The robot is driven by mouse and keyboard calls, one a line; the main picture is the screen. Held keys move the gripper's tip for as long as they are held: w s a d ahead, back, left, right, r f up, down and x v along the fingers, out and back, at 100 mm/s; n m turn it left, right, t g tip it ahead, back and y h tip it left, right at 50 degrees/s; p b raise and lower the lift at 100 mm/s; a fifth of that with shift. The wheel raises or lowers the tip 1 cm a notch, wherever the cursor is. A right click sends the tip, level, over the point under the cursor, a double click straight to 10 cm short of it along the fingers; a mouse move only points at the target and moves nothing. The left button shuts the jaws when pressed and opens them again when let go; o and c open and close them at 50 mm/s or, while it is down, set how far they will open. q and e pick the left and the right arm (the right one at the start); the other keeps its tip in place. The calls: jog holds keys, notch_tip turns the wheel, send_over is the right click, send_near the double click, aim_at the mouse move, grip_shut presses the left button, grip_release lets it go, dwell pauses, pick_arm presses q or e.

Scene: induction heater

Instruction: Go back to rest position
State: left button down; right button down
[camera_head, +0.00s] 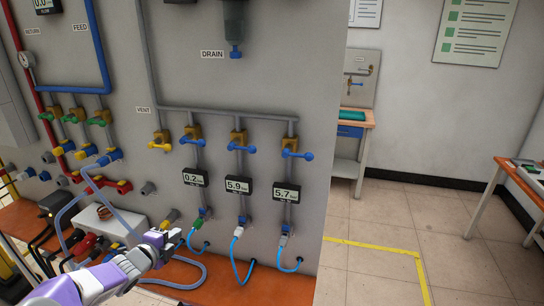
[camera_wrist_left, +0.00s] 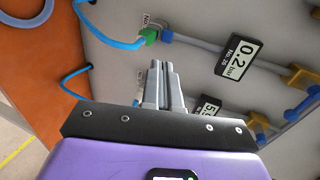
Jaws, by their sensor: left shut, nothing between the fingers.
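My left gripper (camera_head: 171,237) reaches in from the lower left in the head view, close to the panel's lower edge, left of the green hose connector (camera_head: 198,223). In the left wrist view the two fingers of my left gripper (camera_wrist_left: 161,68) are together with nothing between them. The green connector (camera_wrist_left: 151,35) with its blue hose (camera_wrist_left: 105,40) lies beyond the fingertips, apart from them. A gauge reading 0.2 (camera_wrist_left: 238,55) is to the right. My right gripper is in neither view.
The grey panel (camera_head: 265,85) carries pipes, blue-handled valves (camera_head: 241,148) and gauges reading 5.9 (camera_head: 238,185) and 5.7 (camera_head: 287,192). A grey hose (camera_head: 190,283) curves over the orange ledge (camera_head: 235,285) near my left arm. Tiled floor (camera_head: 390,220) at right is clear, with a yellow line.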

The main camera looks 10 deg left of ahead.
pick_arm(q)
jog(key=s+d+f+n+g+h, duration=0.1)
jog(key=d+f+n+g, duration=0.1)
jog(key=d+f+n, duration=0.6)
jog(key=s+d+f+n+g+h, duration=0.2)
jog(key=d+f+n+g, duration=0.1)
jog(key=d+f, duration=0.9)
jog(key=s+d+f+n+g, duration=0.3)
jog(key=s+d+f, duration=0.1)
jog(key=s, duration=0.3)
jog(key=s+d+f+n+g, duration=0.3)
jog(key=s+d+f, duration=0.2)
jog(key=s+f, duration=0.2)
jog(key=s+d+f+n+g+h, duration=0.1)
jog(key=s+d+f+n+g, duration=0.2)
jog(key=s, duration=0.5)
notch_tip(320, 180, down, 3)
jog(key=shift+s+d+f+n, duration=0.1)
jog(key=shift+s+d+n, duration=0.3)
jog(key=shift+d, duration=0.6)
jog(key=c, duration=1.8)
grip_release()
jog(key=shift+w, duration=0.15)
